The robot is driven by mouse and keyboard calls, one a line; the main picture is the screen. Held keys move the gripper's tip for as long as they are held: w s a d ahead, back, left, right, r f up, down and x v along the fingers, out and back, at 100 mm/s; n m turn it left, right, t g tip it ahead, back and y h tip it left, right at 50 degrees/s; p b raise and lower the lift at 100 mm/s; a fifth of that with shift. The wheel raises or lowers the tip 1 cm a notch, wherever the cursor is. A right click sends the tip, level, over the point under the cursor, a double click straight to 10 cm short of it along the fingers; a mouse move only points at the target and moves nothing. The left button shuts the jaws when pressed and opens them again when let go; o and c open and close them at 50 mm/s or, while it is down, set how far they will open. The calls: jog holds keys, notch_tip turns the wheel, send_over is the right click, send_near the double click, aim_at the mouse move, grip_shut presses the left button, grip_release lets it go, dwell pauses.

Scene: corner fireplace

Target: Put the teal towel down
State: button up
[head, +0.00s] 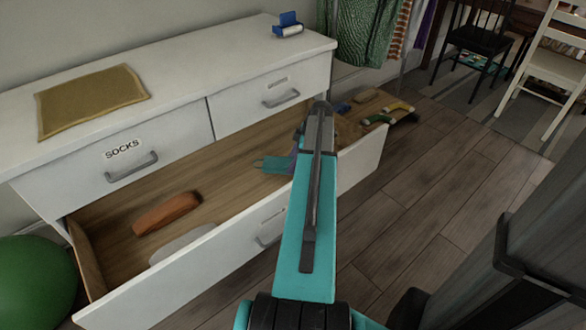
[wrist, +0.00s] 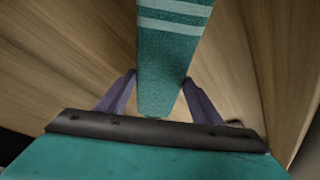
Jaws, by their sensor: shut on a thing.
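The teal towel (wrist: 172,50) has pale stripes and sits between the two fingers of my gripper (wrist: 158,88) in the wrist view. My gripper is shut on it. In the head view a bit of the teal towel (head: 272,164) shows to the left of my gripper (head: 295,155), over the open drawer (head: 215,255). My arm hides much of the gripper and the drawer's middle there. Wooden drawer floor shows around the towel in the wrist view; I cannot tell whether the towel touches it.
A mustard cloth (head: 92,98) and a blue and white object (head: 288,25) lie on the dresser top (head: 190,68). A green ball (head: 36,283) stands at left.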

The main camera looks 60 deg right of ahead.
jog(key=shift+f+b, duration=0.45)
jog(key=shift+f, duration=1.6)
jog(key=o, duration=1.2)
jog(key=shift+c, duration=0.2)
jog(key=p+v, duration=0.2)
jog(key=v, duration=1)
jog(key=shift+p, duration=0.4)
jog(key=shift+r, duration=0.25)
